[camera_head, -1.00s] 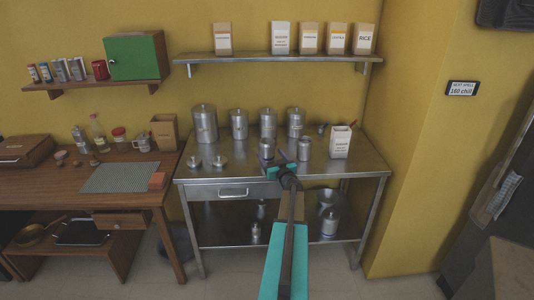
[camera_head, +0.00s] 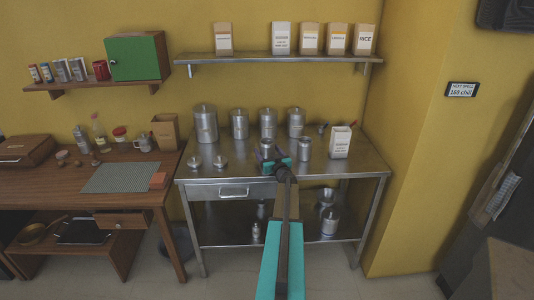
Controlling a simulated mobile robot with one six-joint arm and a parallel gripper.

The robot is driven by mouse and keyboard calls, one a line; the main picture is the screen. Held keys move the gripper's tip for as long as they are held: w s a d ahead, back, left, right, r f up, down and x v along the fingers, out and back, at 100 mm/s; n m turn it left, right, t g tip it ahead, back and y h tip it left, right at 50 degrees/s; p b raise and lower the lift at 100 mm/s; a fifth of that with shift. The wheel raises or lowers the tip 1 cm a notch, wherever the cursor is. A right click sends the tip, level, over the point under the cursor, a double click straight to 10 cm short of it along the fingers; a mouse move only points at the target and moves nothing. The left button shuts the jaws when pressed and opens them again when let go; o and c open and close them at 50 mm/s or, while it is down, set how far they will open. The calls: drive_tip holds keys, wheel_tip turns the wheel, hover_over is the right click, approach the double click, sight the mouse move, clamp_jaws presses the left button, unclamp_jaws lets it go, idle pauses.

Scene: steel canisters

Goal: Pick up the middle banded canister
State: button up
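A back row of steel lidded canisters stands on the steel table: a large one (camera_head: 205,123) at left, then smaller ones (camera_head: 239,124), (camera_head: 268,123) and (camera_head: 296,122). Two small steel canisters stand nearer the front, one (camera_head: 266,146) just behind my gripper and one (camera_head: 305,149) to its right. Bands are too small to make out. My gripper (camera_head: 272,157), teal with purple fingers, is low over the table's front part, at the left small canister's near side. Its fingers partly overlap that canister's lower part; I cannot tell whether they touch or grip it.
Two low steel lids or dishes (camera_head: 220,161) and (camera_head: 193,162) lie at left on the steel table (camera_head: 345,170). A labelled carton (camera_head: 340,142) stands at right. A shelf (camera_head: 270,57) with cartons hangs above. A wooden table (camera_head: 60,180) adjoins at left.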

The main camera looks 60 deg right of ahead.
drive_tip(key=shift+c, duration=0.4)
drive_tip(key=c, duration=1.2)
drive_tip(key=shift+w+a+r+p, duration=0.1)
drive_tip(key=shift+w+r+p, duration=0.1)
drive_tip(key=shift+p, duration=0.3)
